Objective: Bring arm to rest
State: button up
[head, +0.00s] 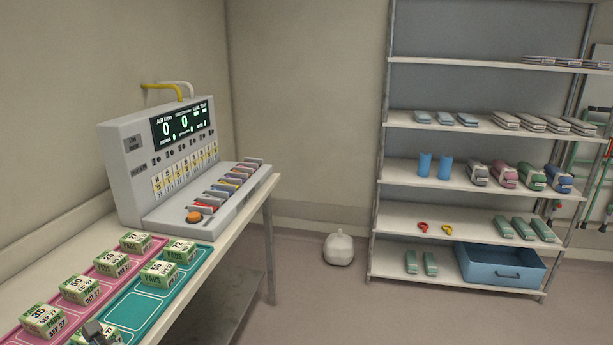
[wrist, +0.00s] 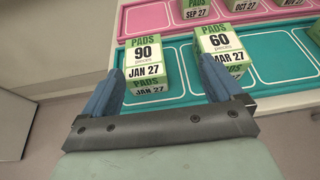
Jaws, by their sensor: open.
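My gripper (wrist: 162,66) is open in the wrist view, its two blue fingers spread. A green and white pads box marked 90, JAN 27 (wrist: 147,52) shows between the fingers, on the teal mat (wrist: 270,55). Another pads box, marked 60, MAR 27 (wrist: 218,40), stands just beyond the right fingertip. I cannot tell whether either finger touches a box. In the head view, a small dark grey part, likely of my gripper (head: 94,330), shows at the bottom edge over the teal mat, partly hiding a box.
More pads boxes stand on the pink mat (head: 104,282) and the teal mat on the table. A grey console (head: 130,180) stands at its far end. A stocked shelf unit (head: 470,185) and white bag (head: 339,249) are beyond. Open floor lies between table and shelf.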

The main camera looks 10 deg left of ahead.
jog(key=w+d+f+t+h, duration=0.1)
jog(key=w+d+f+t, duration=0.2)
jog(key=w, duration=0.6)
jog(key=w+d+f+t+h, duration=0.15)
jog(key=w+d, duration=0.35)
jog(key=w, duration=0.5)
jog(key=w+d+f+n+g+h, duration=0.1)
jog(key=w+d+f+n+h, duration=0.25)
jog(key=d+f, duration=0.85)
jog(key=w+d+f+n+g+h, duration=0.1)
jog(key=w+d+f+n+h, duration=0.2)
jog(key=d+f, duration=0.9)
jog(key=s+d+f+n+g+h, duration=0.2)
jog(key=s+d+f+n, duration=0.1)
jog(key=d+f, duration=0.65)
jog(key=s+d+f+n+g+h, duration=0.15)
jog(key=s+d+f, duration=0.25)
jog(key=d+f, duration=0.55)
jog(key=s+d+f+n+g, duration=0.3)
jog(key=s+d+f, duration=0.1)
jog(key=s+d, duration=0.4)
jog(key=s+d+f+n+g+h, duration=0.1)
jog(key=s+d+f+n+g, duration=0.2)
jog(key=s+d, duration=0.5)
jog(key=s, duration=0.3)
jog(key=shift+f+n, duration=0.3)
jog(key=shift+f, duration=0.1)
